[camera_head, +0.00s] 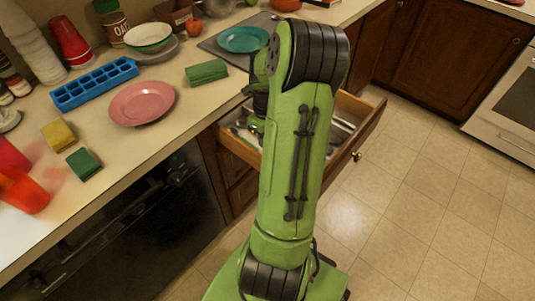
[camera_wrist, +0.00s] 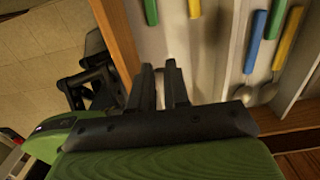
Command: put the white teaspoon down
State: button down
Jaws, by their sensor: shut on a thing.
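My gripper (camera_wrist: 160,82) is over the open wooden drawer (camera_head: 370,125), near its side wall in the wrist view (camera_wrist: 118,35). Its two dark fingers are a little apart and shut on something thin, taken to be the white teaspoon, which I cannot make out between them. In the head view my green arm hides the gripper and part of the drawer.
Yellow (camera_wrist: 288,38), blue (camera_wrist: 254,40) and green-handled spoons lie in the drawer at the right of the wrist view.

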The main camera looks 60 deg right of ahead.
jog(key=shift+f+b, duration=0.9)
jog(key=shift+f, duration=2.2)
jog(key=c, duration=1.1)
grip_release()
jog(key=shift+r, duration=0.1)
